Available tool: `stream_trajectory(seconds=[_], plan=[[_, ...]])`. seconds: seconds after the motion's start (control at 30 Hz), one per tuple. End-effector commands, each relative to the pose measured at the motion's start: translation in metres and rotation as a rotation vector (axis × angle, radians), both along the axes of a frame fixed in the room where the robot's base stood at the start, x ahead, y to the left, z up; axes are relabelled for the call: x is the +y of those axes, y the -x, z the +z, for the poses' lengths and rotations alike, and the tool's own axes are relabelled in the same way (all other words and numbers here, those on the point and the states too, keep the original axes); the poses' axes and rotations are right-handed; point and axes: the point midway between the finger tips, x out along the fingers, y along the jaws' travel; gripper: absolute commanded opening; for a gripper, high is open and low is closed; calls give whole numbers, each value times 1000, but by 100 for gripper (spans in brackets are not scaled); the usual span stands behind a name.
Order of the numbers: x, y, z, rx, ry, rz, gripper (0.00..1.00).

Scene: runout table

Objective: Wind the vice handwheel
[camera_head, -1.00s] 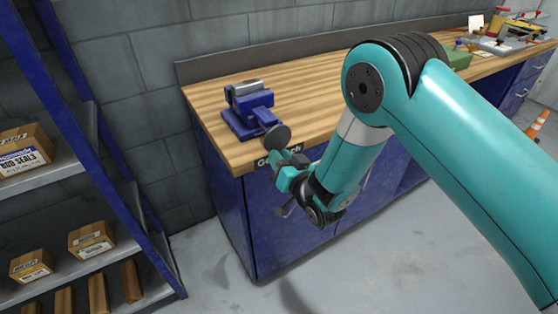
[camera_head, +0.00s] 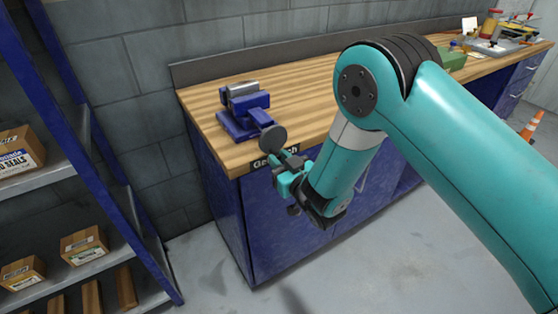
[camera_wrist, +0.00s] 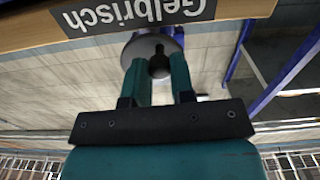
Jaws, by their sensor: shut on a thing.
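The blue vice (camera_head: 238,115) with a grey metal jaw stands on the wooden bench top near its left front corner. Its grey round handwheel (camera_head: 272,139) faces out over the front edge. In the wrist view the handwheel (camera_wrist: 143,48) shows beyond my fingers, partly hidden by them. A dark knob (camera_wrist: 159,66) sticks out from the wheel. My gripper (camera_head: 287,170) is at the lower right of the wheel, just in front of the bench edge. In the wrist view my teal fingers (camera_wrist: 159,78) stand on either side of the knob and are shut on it.
The bench (camera_head: 215,108) has a blue cabinet front (camera_head: 250,225) close behind my wrist. A blue-framed shelf (camera_head: 125,225) with several cartons stands at the left. A green box (camera_head: 452,58) and other items lie farther right on the bench. The floor in front is clear.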

Motion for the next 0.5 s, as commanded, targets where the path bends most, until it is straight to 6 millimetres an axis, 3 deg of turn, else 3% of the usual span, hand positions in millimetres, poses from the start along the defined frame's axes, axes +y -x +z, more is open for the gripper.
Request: stream_trajectory(seconds=[0.03,0.07,0.13,0.5], plan=[[-1,-1,1,-2,-3,-2,0],[-1,-1,1,-2,-3,-2,25],[0,-1,1,-2,-3,-1,41],[0,0,5,53,-79,0,43]])
